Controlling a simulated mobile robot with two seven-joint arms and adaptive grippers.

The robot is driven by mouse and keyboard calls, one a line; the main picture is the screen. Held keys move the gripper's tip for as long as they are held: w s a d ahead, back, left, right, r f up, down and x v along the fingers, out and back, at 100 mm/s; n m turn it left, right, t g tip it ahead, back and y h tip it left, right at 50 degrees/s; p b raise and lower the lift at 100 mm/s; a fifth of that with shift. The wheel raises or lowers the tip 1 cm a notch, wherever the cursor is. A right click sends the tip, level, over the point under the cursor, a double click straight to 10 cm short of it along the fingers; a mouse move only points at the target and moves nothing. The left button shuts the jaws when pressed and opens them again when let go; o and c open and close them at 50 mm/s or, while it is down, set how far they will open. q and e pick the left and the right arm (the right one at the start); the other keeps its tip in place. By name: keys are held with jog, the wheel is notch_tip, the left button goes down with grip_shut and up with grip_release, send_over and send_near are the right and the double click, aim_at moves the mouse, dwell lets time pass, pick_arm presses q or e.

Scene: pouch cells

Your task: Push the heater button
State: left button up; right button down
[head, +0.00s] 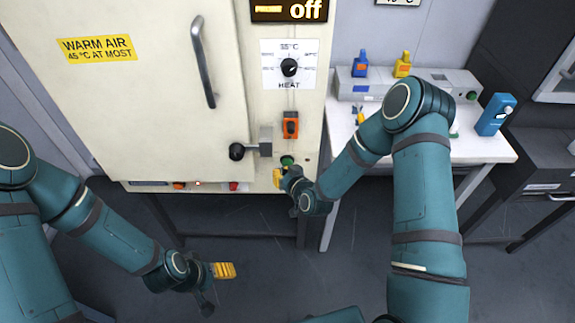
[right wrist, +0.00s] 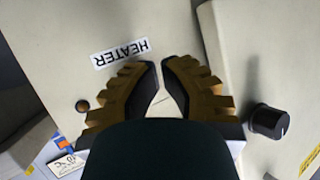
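The pale heater cabinet (head: 150,140) has a green round part (head: 287,160) on its right panel, which looks like a button. The HEATER label (right wrist: 120,53) shows upside down in the right wrist view, just beyond my fingertips; no button shows there, and my fingers and hand hide part of the panel. My right gripper (head: 278,178) is close to the panel just below the green part; I cannot tell whether it touches. In the right wrist view its fingertips (right wrist: 161,62) nearly meet, with nothing between them. My left gripper (head: 226,270) hangs low, away from the cabinet; its opening is unclear.
A black latch knob (head: 237,151) sticks out left of my right gripper. An orange switch (head: 290,125) and a heat dial (head: 289,67) sit above. The display (head: 289,10) reads "off". A white bench (head: 487,148) with bottles stands right. The floor in front is open.

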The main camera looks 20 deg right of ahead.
jog(key=s+a, duration=0.1)
jog(key=s, duration=0.4)
jog(key=shift+s+a, duration=0.3)
jog(key=shift+s, duration=0.1)
dwell(0.6)
jog(key=s+a+f+m+g, duration=0.1)
jog(key=s+f+g, duration=0.1)
jog(key=s+g, duration=0.3)
jog(key=s+a+f+m+g, duration=0.1)
jog(key=s+f+g, duration=0.2)
jog(key=s, duration=1.1)
jog(key=g, duration=0.3)
jog(key=shift+s+a+f, duration=0.15)
jog(key=shift+s+a, duration=0.1)
jog(key=shift+a, duration=0.1)
